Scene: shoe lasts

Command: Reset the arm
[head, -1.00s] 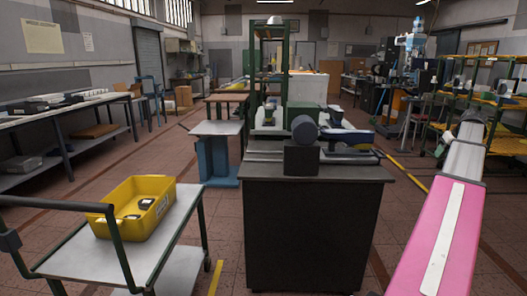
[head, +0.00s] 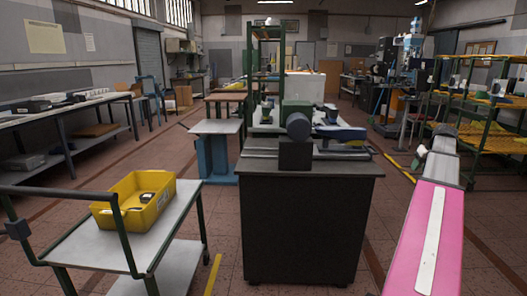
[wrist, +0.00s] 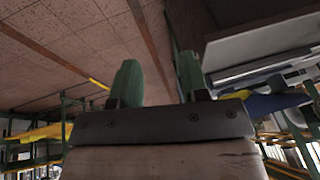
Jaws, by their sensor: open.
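My arm reaches in from the lower right of the head view, with a pink link along it. My gripper shows in the wrist view (wrist: 158,78), with two green fingers standing apart and nothing between them. It is open and empty. In the head view the far end of my arm is small, and I cannot make out the fingers there. Tiled floor and shelving fill the wrist view behind the fingers.
A dark cabinet (head: 300,225) with a machine on top stands ahead, left of my arm. A trolley (head: 95,248) at left carries a yellow bin (head: 150,219) with items inside. A green rack (head: 467,117) with yellow shelves stands at right. Floor shows between cabinet and rack.

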